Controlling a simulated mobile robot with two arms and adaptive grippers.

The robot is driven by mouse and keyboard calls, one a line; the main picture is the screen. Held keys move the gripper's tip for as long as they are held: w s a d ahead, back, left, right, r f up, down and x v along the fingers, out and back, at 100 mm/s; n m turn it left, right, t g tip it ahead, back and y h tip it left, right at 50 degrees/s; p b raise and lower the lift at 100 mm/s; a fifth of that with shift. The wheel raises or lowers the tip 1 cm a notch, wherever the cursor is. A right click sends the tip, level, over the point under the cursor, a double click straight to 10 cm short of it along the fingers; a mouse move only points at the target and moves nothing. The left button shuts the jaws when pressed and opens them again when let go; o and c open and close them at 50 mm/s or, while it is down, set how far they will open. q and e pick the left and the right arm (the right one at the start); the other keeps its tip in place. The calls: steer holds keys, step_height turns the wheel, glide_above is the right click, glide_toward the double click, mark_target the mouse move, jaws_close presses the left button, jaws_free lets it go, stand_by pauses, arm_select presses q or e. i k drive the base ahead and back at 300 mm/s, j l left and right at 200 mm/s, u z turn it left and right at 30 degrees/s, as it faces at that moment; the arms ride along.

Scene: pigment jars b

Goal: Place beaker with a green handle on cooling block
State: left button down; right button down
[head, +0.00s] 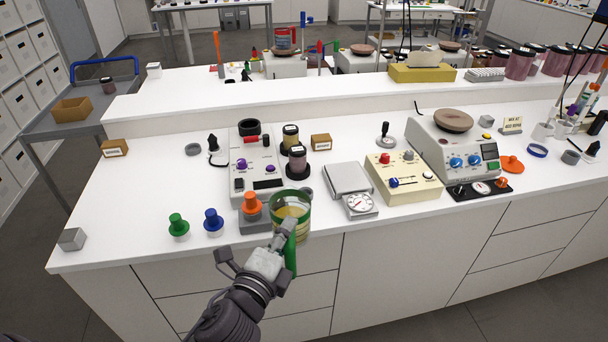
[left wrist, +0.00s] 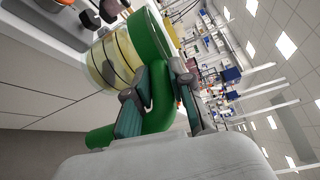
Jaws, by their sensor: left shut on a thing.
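The clear beaker (head: 303,226) has a green rim band and a green handle (head: 291,259), with yellowish contents. My left gripper (head: 284,232) is shut on the handle and holds the beaker at the bench's front edge. In the left wrist view the gripper's fingers (left wrist: 160,108) close around the green handle (left wrist: 155,95), and the beaker (left wrist: 108,65) shows beyond. Whether the beaker touches the bench is unclear. A low grey block (head: 254,224) stands just left of the beaker, partly under an orange knobbed piece (head: 251,202); I cannot tell if it is the cooling block. My right gripper is not in view.
Green (head: 178,224) and blue (head: 213,220) knobbed pieces stand left of the beaker. Behind are a control box (head: 256,160) and dark-lidded jars (head: 297,160). A scale (head: 348,180) and a cream box (head: 404,178) stand to the right.

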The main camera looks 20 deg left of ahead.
mark_target(347, 175)
steer(key=u, duration=0.4)
steer(key=i+l+u, duration=0.1)
steer(key=u, duration=0.35)
steer(key=l+u, duration=0.15)
steer(key=u, duration=0.25)
steer(key=l+u, duration=0.15)
steer(key=u, duration=0.25)
steer(key=i+l, duration=0.1)
steer(key=l, duration=1.6)
steer(key=i+l+u, duration=0.1)
steer(key=l, duration=1.6)
